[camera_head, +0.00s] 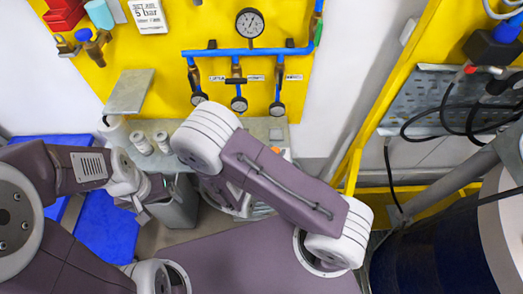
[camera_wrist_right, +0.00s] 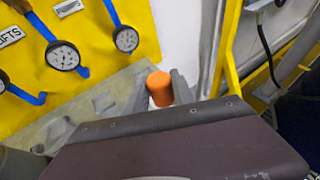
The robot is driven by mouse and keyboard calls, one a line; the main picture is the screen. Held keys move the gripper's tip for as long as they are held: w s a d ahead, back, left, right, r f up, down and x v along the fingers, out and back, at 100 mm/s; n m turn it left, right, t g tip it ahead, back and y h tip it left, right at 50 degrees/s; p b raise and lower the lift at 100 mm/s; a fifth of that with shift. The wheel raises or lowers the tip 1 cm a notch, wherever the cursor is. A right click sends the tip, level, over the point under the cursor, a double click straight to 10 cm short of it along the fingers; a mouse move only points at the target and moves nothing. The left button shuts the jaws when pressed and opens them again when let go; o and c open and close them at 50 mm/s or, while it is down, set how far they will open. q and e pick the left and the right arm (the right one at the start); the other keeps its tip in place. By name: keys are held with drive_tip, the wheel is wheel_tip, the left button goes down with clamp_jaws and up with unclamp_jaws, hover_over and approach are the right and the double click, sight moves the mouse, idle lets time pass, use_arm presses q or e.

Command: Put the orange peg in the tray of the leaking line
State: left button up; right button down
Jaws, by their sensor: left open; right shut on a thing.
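The orange peg (camera_wrist_right: 159,88) is upright between the two grey fingers of my right gripper (camera_wrist_right: 158,92), which is shut on it. In the head view only a small orange bit of the peg (camera_head: 276,150) shows beside my right arm, which hides most of that gripper. A grey shelf (camera_head: 262,124) lies below three small gauges on blue drop lines. Small square shapes on the shelf, perhaps trays, show in the wrist view (camera_wrist_right: 103,102). I cannot tell which line leaks. My left gripper (camera_head: 147,194) is open, left of the shelf's front, partly hidden.
A yellow panel (camera_head: 160,60) carries the blue pipe (camera_head: 225,52), a large gauge (camera_head: 249,23) and a "5 bar" sign (camera_head: 149,15). Two white cylinders (camera_head: 150,142) stand on the shelf's left. A yellow frame (camera_head: 372,125) and a dark drum (camera_head: 435,255) are at right.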

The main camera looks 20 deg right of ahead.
drive_tip(key=shift+s+d+r+m+g+h, duration=0.15)
drive_tip(key=shift+d+r+m+g+h, duration=0.25)
drive_tip(key=shift+m+h, duration=0.1)
drive_tip(key=shift+w+a+f+m+g+h, duration=0.1)
drive_tip(key=shift+w+f+m+g+h, duration=0.2)
drive_tip(key=shift+w+g, duration=0.15)
drive_tip(key=shift+s, duration=0.1)
